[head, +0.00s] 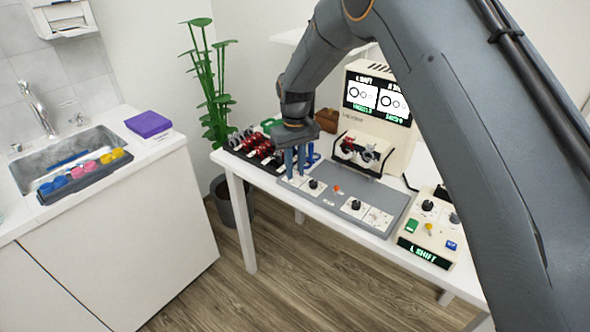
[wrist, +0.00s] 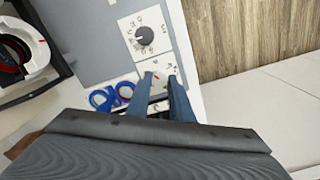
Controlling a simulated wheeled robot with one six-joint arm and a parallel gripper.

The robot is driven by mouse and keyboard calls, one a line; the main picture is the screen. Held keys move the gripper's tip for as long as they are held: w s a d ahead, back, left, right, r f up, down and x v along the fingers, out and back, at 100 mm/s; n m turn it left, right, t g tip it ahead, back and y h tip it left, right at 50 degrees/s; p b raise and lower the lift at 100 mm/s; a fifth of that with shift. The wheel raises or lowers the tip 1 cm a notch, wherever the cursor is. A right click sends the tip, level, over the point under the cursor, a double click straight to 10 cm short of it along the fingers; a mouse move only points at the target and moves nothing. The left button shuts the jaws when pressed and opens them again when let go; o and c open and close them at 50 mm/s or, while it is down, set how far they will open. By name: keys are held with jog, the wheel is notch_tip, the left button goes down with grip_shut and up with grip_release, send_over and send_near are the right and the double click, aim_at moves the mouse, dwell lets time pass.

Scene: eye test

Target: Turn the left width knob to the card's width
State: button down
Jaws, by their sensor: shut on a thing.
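A grey panel (head: 335,205) on the white table carries white dial plates at its left and right ends. My gripper (head: 299,175) points down at the left end, its blue fingers on the leftmost plate. In the wrist view my gripper (wrist: 160,76) is shut on the left width knob, which is mostly hidden between the fingers. A small red mark shows there on the white dial plate (wrist: 144,68). Beside it a black knob (wrist: 145,35) sits on a lettered dial; it also shows in the head view (head: 313,184). I cannot make out a card.
A screen unit (head: 378,100) with ring pictures stands behind the panel, a lens frame (head: 362,151) before it. Blue rings (wrist: 112,96) lie close to my fingers. A rack of red-rimmed lenses (head: 262,148) is at left, a control box (head: 430,228) at right reading "L SHIFT".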

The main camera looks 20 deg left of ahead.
aim_at(296, 172)
jog(key=m, duration=0.5)
jog(key=shift+m, duration=0.4)
jog(key=shift+r, duration=0.1)
dwell(0.3)
jog(key=c, duration=1.8)
grip_release()
jog(key=shift+c, duration=0.2)
jog(key=shift+r+b, duration=1.1)
jog(key=shift+r, duration=2.75)
